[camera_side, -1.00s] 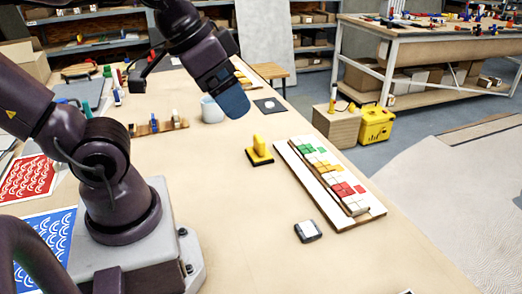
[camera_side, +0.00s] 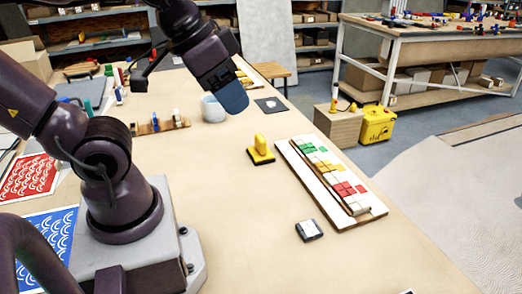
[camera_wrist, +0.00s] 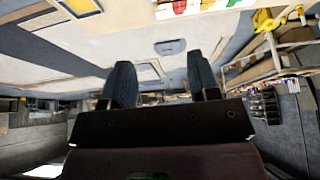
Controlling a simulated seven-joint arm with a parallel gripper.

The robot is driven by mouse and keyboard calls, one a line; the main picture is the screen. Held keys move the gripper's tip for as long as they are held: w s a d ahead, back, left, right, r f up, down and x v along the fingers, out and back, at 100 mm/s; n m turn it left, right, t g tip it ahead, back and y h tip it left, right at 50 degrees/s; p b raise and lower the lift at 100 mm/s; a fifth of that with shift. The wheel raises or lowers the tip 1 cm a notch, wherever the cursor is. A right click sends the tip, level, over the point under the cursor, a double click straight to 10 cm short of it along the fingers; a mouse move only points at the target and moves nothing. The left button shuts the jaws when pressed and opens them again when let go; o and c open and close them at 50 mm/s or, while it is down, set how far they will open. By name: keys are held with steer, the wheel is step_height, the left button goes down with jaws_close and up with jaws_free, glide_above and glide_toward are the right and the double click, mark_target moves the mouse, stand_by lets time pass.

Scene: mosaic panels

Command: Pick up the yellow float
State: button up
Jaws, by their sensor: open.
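The yellow float (camera_side: 260,150) stands upright on the table in the side view, with a flat yellow base and a raised handle. My gripper (camera_side: 234,100) is above the table, up and to the left of the float in the side view, and apart from it. In the wrist view my gripper (camera_wrist: 161,72) shows two dark blue fingers spread apart with nothing between them. I cannot make out the float for certain in the wrist view.
A white panel (camera_side: 285,155) with red, yellow, green and white tiles lies right of the float. A pale cup (camera_side: 211,110) stands behind-left. A small dark-edged block (camera_side: 308,230) lies in front. A yellow case (camera_side: 377,125) sits beyond the table.

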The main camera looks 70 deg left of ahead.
steer(key=shift+f, duration=0.1)
steer(key=n+g+y, duration=0.5)
steer(key=n+g, duration=0.1)
steer(key=n, duration=1.2)
glide_toward(261, 137)
steer(key=shift+h, duration=0.3)
steer(key=x, duration=0.7)
steer(key=shift+a+f, duration=0.1)
steer(key=shift+a, duration=0.05)
steer(key=x, duration=0.5)
steer(key=shift+a, duration=0.2)
